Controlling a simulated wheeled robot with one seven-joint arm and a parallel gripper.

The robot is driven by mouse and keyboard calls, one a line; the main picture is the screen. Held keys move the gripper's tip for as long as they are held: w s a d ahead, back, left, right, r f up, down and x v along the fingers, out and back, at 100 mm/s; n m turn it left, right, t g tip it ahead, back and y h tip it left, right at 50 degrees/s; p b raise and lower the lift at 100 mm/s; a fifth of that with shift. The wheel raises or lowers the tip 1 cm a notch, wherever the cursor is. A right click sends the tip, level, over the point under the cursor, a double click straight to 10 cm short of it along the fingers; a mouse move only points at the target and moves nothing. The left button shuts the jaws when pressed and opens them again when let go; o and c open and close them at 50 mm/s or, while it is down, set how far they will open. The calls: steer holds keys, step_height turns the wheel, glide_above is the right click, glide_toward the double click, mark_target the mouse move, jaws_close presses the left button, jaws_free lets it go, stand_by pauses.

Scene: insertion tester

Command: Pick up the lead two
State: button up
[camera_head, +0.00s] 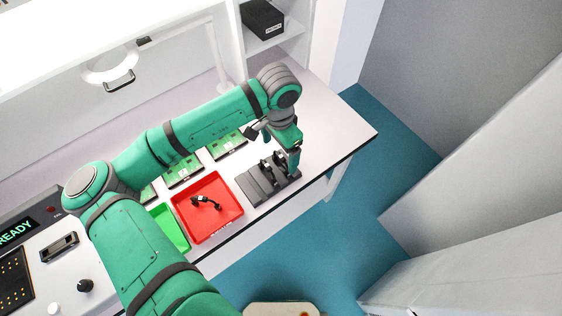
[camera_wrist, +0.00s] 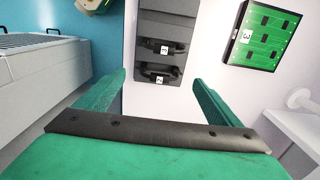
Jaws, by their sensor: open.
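A dark grey rack (camera_head: 256,187) stands near the table's front edge and holds two black leads upright in its slots. In the wrist view the rack (camera_wrist: 166,25) shows two black leads with white labels. The nearer lead (camera_wrist: 150,74), whose label seems to read 2, lies between and beyond my fingertips. The farther lead (camera_wrist: 150,45) has a label I cannot read surely. My gripper (camera_wrist: 159,82) is open and empty, its green fingers spread wider than the nearer lead. In the head view my gripper (camera_head: 293,160) points down at the rack's right end; its fingertips are partly hidden.
A red tray (camera_head: 228,219) left of the rack holds another black lead (camera_head: 206,203). A green tray (camera_head: 170,229) is beside it. Green boards (camera_head: 184,172) lie behind, one labelled 3 in the wrist view (camera_wrist: 262,37). The table right of the rack (camera_head: 335,130) is clear.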

mark_target(280, 157)
steer(key=shift+f, duration=2.75)
steer(key=shift+d, duration=0.1)
steer(key=c, duration=1.2)
